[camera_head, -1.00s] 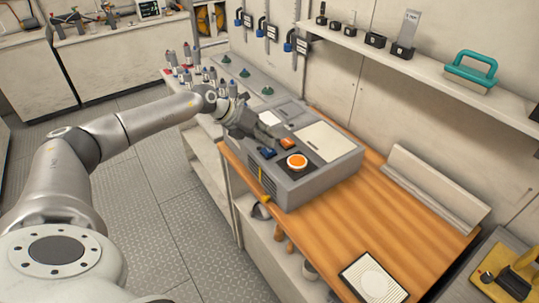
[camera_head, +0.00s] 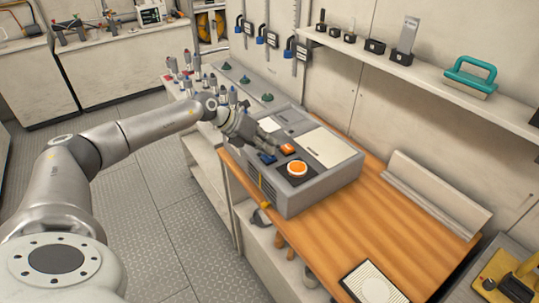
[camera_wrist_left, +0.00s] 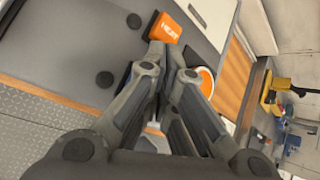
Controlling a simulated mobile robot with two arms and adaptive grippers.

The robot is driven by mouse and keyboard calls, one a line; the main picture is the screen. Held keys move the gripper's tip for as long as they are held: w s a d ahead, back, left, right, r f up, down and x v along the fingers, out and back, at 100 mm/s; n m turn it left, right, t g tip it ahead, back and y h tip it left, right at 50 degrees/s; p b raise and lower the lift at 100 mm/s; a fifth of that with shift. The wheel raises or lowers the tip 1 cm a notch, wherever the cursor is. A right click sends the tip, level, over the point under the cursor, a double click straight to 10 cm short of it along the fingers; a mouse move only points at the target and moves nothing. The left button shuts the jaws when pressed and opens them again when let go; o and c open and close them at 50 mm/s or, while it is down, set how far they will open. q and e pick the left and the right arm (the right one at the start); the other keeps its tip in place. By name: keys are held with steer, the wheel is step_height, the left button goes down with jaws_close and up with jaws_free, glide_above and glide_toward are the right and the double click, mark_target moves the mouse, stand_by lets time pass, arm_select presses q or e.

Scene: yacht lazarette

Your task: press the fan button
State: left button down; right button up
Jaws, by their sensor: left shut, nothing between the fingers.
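A grey control unit (camera_head: 325,187) sits on the wooden bench top. Its dark panel carries a small blue button (camera_head: 266,158), a small orange button (camera_head: 288,149) and a large round orange button with a white ring (camera_head: 297,168). In the left wrist view the small orange button (camera_wrist_left: 166,27) reads HEAT, and the round button (camera_wrist_left: 206,78) shows beside the right finger. My left gripper (camera_head: 272,145) is shut and empty, fingertips close above the small buttons; contact cannot be told. It fills the left wrist view (camera_wrist_left: 168,58). My right gripper is out of view.
A shelf (camera_head: 400,65) with a teal-handled tool (camera_head: 470,75) runs along the wall. Several upright fittings stand behind my left wrist.

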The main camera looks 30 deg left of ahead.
arm_select(q)
steer(key=shift+f, duration=0.15)
stand_by(0.3)
steer(key=shift+f, duration=0.35)
steer(key=shift+r, duration=0.5)
step_height(320, 180, up, 6)
steer(key=p, duration=0.5)
